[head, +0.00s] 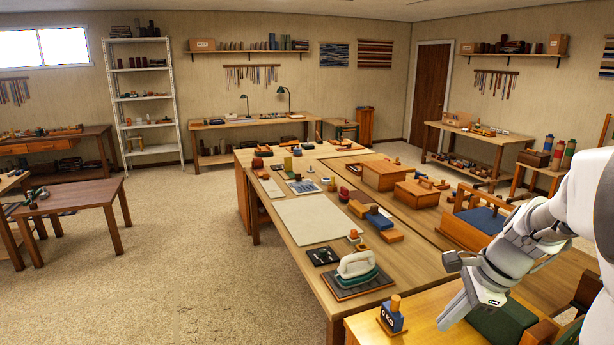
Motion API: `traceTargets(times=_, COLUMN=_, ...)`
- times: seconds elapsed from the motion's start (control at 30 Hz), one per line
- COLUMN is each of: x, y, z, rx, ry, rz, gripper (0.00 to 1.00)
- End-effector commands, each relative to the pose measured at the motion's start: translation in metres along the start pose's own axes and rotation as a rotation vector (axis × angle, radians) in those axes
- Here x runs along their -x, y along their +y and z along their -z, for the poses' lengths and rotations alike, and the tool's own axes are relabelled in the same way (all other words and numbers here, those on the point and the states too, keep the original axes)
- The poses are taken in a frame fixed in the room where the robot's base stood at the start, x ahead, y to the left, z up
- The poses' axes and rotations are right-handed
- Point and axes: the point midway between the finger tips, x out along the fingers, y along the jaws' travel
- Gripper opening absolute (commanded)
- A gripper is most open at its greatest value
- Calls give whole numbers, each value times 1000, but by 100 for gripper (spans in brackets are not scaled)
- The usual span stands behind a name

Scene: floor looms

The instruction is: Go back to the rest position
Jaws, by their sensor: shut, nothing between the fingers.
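My gripper (462,312) is at the lower right in the head view, at the end of my white arm, which reaches in from the right edge. It is shut and holds nothing. It hangs over or near the front wooden surface (425,318), to the right of a small blue block with a wooden knob (392,314). A gap between the block and the gripper shows. A dark green item (500,322) lies behind and below the gripper, partly hidden by it.
A long wooden table (310,230) runs through the middle with a pale mat (308,220), an iron-like tool (358,272), wooden boxes (386,175) and a box with blue lining (480,220). A small table (80,200) stands at left. The carpet (190,250) between is clear.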

Motion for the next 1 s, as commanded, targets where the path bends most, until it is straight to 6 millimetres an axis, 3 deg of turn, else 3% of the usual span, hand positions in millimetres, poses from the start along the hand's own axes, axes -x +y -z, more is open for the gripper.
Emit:
traceTargets(times=0.2, x=23, y=31, z=-47, rx=390, ry=70, rz=16, gripper=0)
traceTargets(times=0.5, x=45, y=81, z=-90, rx=914, ry=186, rz=29, gripper=0)
traceTargets(times=0.8, x=56, y=133, z=-112, rx=1417, ry=330, rz=25, gripper=0)
traceTargets(times=1.0, x=58, y=155, z=-116, rx=1652, ry=413, rz=15, gripper=0)
